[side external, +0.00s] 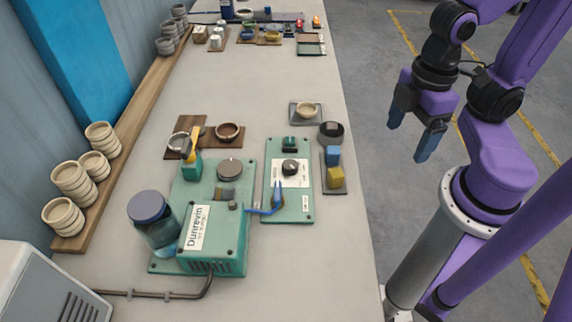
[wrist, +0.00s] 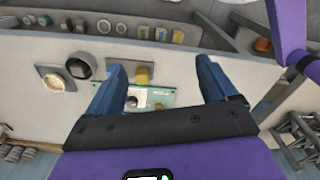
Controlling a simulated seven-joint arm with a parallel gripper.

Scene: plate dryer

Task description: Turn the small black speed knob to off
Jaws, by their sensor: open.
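The small black speed knob (side external: 290,167) sits on a white label on the flat green panel (side external: 302,205), right of the machine marked Dunrevin. In the wrist view the dark knob (wrist: 132,101) shows between my fingers, partly near the left one; its pointer setting is too small to read. My gripper (side external: 413,132) is open and empty, raised beyond the table's right edge and well apart from the knob. Its two blue fingers (wrist: 161,75) are spread wide in the wrist view.
The green machine (side external: 217,245) has a larger grey-brown knob (side external: 230,169) and a lidded jar (side external: 155,220). A blue lever (side external: 266,210) stands by the panel. Blue and yellow blocks (side external: 336,177) and a dark round cup (side external: 331,132) lie between panel and gripper. Stacked bowls (side external: 68,180) line the left.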

